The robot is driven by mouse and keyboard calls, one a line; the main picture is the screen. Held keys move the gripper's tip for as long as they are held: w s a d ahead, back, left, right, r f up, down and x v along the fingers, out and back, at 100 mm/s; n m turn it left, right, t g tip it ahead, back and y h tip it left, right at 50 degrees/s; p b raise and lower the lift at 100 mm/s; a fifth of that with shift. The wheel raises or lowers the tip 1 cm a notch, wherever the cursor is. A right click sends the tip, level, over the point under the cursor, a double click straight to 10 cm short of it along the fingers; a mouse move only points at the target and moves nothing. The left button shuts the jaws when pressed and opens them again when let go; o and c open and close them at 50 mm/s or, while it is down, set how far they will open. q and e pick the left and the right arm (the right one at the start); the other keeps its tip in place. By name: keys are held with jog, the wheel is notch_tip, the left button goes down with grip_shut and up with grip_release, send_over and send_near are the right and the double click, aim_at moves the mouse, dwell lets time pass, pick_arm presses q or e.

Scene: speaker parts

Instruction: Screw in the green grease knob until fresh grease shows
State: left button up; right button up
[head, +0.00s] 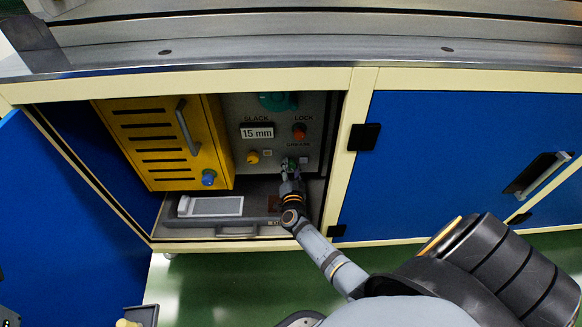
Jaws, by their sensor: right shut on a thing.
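The green grease knob (291,163) is on the grey panel inside the open cabinet, under the "GREASE" label. It is mostly hidden by my right gripper (289,171), which reaches in from the lower right and is shut on it. A small pale square (303,160) beside the knob is too small to read. I see no grease that I can make out. My left gripper is not in view.
The panel also has a red lock knob (299,131), a yellow knob (252,157), a "15 mm" display (257,132) and a teal part (278,101). A yellow slotted guard (160,140) stands left. A grey tray (183,228) lies below. Blue doors (440,150) flank the opening.

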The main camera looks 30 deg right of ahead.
jog(key=shift+f+m, duration=0.1)
jog(key=shift+m, duration=1)
jog(key=o, duration=1.2)
jog(key=shift+c, duration=0.2)
jog(key=shift+s+a, duration=0.1)
jog(key=shift+s, duration=0.05)
jog(key=v, duration=1.1)
jog(key=shift+s, duration=0.35)
